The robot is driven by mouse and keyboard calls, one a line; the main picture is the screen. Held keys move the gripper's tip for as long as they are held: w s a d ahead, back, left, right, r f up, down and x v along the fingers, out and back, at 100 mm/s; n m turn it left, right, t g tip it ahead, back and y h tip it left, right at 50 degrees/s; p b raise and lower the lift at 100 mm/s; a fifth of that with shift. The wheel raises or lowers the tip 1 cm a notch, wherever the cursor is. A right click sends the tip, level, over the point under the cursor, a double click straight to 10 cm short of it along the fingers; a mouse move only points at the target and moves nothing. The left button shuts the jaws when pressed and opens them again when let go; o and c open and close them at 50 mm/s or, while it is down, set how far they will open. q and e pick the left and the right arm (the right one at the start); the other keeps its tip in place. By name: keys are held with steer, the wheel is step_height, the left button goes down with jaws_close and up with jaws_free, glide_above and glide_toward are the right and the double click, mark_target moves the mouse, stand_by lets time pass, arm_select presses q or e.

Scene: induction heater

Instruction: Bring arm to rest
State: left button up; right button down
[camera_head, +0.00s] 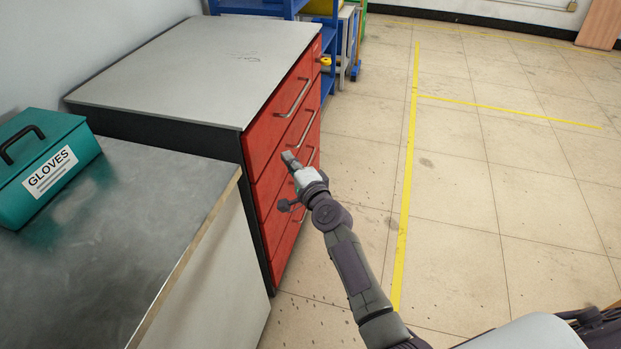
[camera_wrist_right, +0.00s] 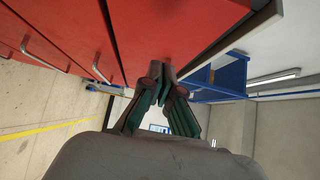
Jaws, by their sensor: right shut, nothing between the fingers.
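My right arm reaches up from the bottom of the head view. Its gripper (camera_head: 291,160) is in front of the red drawers of a cabinet (camera_head: 285,125), near the upper drawer handles. In the right wrist view the gripper's fingers (camera_wrist_right: 160,92) are together with nothing between them, and the red drawer fronts (camera_wrist_right: 180,30) fill the upper part. I cannot tell whether the gripper touches the cabinet. My left gripper is not in view.
A grey worktop (camera_head: 110,245) with a teal box (camera_head: 45,165) labelled GLOVES stands at the left. The cabinet's grey top (camera_head: 205,65) is nearly bare. A blue shelf (camera_head: 328,40) stands behind. The tiled floor (camera_head: 480,180) with yellow lines is clear at the right.

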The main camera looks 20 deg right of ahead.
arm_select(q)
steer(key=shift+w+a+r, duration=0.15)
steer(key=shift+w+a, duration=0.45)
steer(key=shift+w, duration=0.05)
arm_select(e)
steer(key=s, duration=0.7)
steer(key=shift+d+f, duration=0.2)
steer(key=shift+d, duration=0.2)
